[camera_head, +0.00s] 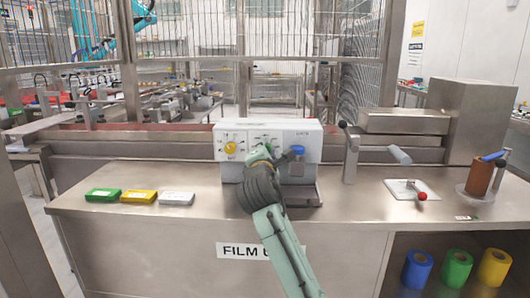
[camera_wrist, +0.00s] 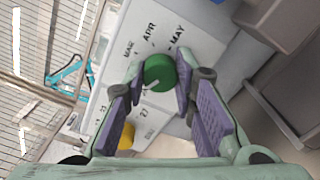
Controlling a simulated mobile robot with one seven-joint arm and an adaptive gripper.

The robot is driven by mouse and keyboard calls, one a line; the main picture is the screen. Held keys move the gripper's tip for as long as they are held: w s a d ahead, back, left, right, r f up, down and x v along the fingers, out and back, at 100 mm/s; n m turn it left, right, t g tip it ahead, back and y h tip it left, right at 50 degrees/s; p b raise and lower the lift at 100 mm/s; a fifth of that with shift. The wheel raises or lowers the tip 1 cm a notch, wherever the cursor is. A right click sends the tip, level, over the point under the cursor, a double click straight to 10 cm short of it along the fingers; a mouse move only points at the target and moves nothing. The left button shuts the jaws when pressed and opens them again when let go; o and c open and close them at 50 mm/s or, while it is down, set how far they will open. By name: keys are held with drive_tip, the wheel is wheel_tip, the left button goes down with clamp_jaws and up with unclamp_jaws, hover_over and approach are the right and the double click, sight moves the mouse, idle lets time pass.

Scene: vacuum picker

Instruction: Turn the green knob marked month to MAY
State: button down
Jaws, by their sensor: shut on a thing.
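The green knob (camera_wrist: 159,73) sits on the white front panel (camera_wrist: 205,48) of the date unit, which also shows in the head view (camera_head: 312,142). The labels MAR, APR and MAY are printed around it. A pale mark shows on the knob's face, but I cannot tell for certain which label it points to. My gripper (camera_wrist: 162,76) is shut on the green knob, one finger on each side. In the head view my gripper (camera_head: 262,152) is at the middle of the panel and hides the knob.
A yellow knob (camera_head: 230,148) is left of my gripper and a blue knob (camera_head: 297,151) right of it. Green (camera_head: 103,194), yellow (camera_head: 139,196) and white (camera_head: 177,198) blocks lie on the bench's left. A lever (camera_head: 350,150) stands right of the unit.

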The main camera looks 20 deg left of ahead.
drive_tip(key=shift+m, duration=15.6)
drive_tip(key=c, duration=1.3)
unclamp_jaws()
